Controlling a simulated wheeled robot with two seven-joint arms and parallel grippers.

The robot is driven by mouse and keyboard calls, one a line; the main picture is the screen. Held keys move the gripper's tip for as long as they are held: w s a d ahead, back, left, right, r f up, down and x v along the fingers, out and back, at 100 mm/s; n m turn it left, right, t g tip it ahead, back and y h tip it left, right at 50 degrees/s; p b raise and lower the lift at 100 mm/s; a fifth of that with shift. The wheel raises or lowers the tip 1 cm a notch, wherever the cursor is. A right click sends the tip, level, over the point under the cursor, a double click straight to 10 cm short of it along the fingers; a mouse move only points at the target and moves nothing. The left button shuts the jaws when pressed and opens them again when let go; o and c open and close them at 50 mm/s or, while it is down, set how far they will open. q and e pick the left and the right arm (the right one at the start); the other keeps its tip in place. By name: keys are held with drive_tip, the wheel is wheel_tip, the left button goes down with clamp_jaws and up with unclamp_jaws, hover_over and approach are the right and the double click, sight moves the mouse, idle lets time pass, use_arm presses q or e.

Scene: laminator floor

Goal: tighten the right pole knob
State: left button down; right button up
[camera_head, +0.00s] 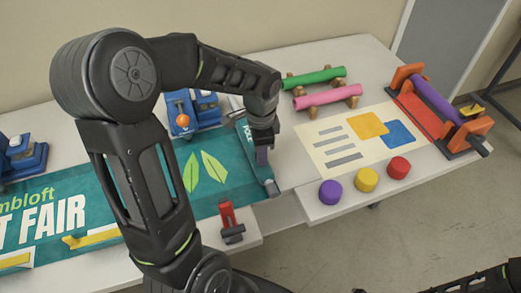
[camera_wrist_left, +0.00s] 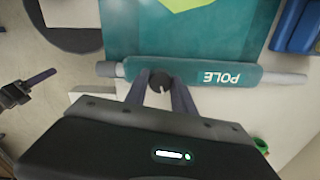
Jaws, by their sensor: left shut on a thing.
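The teal pole sleeve marked POLE (camera_wrist_left: 225,76) lies along the right end of the teal banner, with grey pole ends showing. It also shows in the head view (camera_head: 245,134), partly hidden by my left arm. In the wrist view a small dark round knob (camera_wrist_left: 161,79) sits at the sleeve, between the fingertips of my left gripper (camera_wrist_left: 160,88). The gripper is shut on this knob. In the head view my left gripper (camera_head: 262,156) points down at the pole and hides the knob. A dark part of my right arm (camera_head: 480,284) shows at the bottom right; its jaws are not clear.
Purple, yellow and red round pieces (camera_head: 367,179) stand at the table's front edge. A red clamp (camera_head: 229,220) stands in front of the banner. Blue clamps (camera_head: 190,112) sit behind it. A printed sheet (camera_head: 355,138), green and pink rolls, and an orange roller stand (camera_head: 435,108) are to the right.

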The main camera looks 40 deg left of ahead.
use_arm(q)
drive_tip(key=shift+m, duration=1.7)
drive_tip(key=c, duration=1.1)
unclamp_jaws()
drive_tip(key=shift+o, duration=0.2)
drive_tip(key=shift+r, duration=0.1)
wheel_tip(320, 180, up, 8)
drive_tip(key=shift+s+f, duration=0.1)
drive_tip(key=shift+f, duration=0.1)
drive_tip(key=shift+d, duration=0.1)
